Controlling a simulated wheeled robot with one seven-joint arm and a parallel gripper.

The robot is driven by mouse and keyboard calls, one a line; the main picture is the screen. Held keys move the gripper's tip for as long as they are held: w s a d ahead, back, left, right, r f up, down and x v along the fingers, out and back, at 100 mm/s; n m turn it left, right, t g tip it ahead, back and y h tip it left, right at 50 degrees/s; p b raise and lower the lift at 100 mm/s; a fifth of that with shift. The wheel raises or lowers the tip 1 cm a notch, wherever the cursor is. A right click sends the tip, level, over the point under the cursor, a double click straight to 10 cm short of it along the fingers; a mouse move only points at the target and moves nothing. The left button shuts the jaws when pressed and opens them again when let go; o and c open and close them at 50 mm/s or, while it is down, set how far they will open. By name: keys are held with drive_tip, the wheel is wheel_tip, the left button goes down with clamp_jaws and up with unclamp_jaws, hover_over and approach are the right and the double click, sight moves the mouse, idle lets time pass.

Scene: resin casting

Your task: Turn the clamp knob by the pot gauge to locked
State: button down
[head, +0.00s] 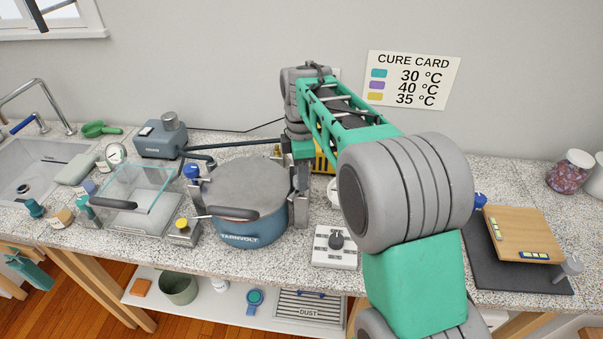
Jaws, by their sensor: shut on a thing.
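The blue pressure pot (250,232) stands mid-counter with its grey lid (245,182) on. My gripper (299,178) points down at the right side of the lid, at the upright grey clamp (301,212) there. It is shut on the clamp knob, which the fingers hide, so I cannot read its position. A round white face (334,192), perhaps the pot gauge, shows partly behind my arm. Another clamp with a blue knob (191,171) is at the left of the lid.
A glass-topped chamber (135,190) and a pump (162,139) stand left of the pot. A wooden board (524,232) on a dark mat is farther right. My arm covers the counter between.

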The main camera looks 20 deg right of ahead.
drive_tip(key=m, duration=1.2)
idle(0.5)
drive_tip(key=c, duration=0.9)
unclamp_jaws()
wheel_tip(320, 180, up, 8)
drive_tip(key=shift+f+b, duration=0.1)
drive_tip(key=shift+b, duration=0.2)
